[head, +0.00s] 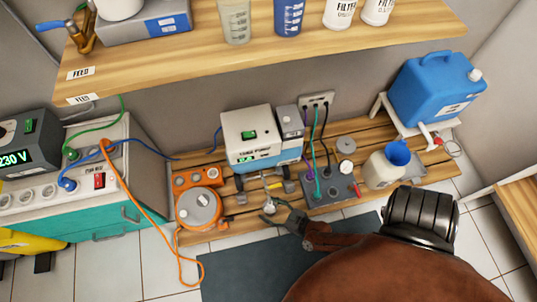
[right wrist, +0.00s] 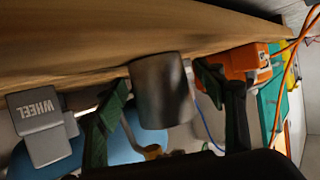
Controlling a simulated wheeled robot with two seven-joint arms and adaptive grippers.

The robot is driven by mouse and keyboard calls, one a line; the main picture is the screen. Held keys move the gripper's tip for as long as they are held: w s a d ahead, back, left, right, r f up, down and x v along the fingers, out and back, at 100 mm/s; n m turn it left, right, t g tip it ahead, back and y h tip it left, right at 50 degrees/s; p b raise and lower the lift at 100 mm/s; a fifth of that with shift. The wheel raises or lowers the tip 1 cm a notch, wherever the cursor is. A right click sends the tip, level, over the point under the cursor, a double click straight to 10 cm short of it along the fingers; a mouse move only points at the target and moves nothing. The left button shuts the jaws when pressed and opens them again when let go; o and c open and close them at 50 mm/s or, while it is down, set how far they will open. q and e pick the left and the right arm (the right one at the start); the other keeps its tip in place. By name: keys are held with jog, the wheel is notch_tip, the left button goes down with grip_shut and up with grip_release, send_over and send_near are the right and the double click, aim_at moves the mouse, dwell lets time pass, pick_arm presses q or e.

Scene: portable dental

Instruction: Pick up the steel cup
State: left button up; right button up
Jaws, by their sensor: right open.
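The steel cup (right wrist: 160,92) is a plain grey cylinder in the right wrist view, at the edge of the wooden bench (right wrist: 60,50). My right gripper (right wrist: 162,82) is open, with one green-padded finger on each side of the cup in that picture. Gaps show beside the cup, so the fingers do not look closed on it. In the head view my right gripper (head: 275,212) reaches in from the lower right to the front edge of the bench. A small shiny thing (head: 269,207) there may be the cup, partly hidden. My left gripper is not in view.
An orange round unit (head: 201,208) stands left of my gripper. A white-and-blue boxy device (head: 250,140) is behind it, and a grey box with cables (head: 330,190) is to the right. A shelf (head: 260,45) hangs above. A dark mat (head: 240,272) lies on the floor.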

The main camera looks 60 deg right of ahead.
jog(key=shift+c, duration=0.2)
jog(key=c, duration=1.3)
jog(key=shift+r, duration=0.2)
